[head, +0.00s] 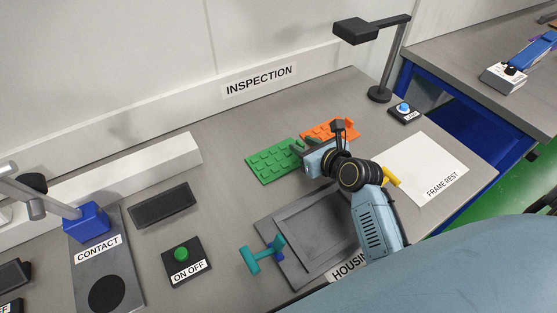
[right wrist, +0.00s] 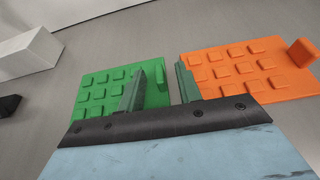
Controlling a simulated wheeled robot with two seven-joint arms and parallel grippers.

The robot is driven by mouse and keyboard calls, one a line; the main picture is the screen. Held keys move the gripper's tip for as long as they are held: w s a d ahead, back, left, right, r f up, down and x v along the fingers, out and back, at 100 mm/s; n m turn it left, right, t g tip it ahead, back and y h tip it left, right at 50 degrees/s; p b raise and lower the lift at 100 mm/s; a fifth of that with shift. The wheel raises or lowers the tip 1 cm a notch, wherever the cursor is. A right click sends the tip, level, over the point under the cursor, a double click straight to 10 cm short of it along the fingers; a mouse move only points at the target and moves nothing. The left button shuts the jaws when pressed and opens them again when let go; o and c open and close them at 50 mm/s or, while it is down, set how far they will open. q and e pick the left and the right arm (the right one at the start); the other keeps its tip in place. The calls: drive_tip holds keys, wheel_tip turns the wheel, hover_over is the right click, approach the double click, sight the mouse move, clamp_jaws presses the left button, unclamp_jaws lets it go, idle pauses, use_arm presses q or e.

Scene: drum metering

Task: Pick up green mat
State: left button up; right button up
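The green mat (head: 272,163), a studded rectangular sheet, lies flat on the grey bench in the head view. It also shows in the right wrist view (right wrist: 98,92), with a raised tab on its right side. My right gripper (head: 301,147) is at the mat's right end. In the right wrist view my right gripper (right wrist: 161,72) is open, and the tab shows between its two fingers. I cannot tell whether the fingers touch it. My left gripper is not in view.
An orange studded mat (head: 330,130) lies just right of the green one. The housing tray (head: 283,262) with a teal handle (head: 262,254) is in front. A white frame rest sheet (head: 425,172) and a black lamp (head: 390,60) are right. Bare bench lies left of the mat.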

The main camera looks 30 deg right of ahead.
drive_tip(key=shift+w+f, duration=0.1)
drive_tip(key=shift+w, duration=0.1)
clamp_jaws()
idle(0.3)
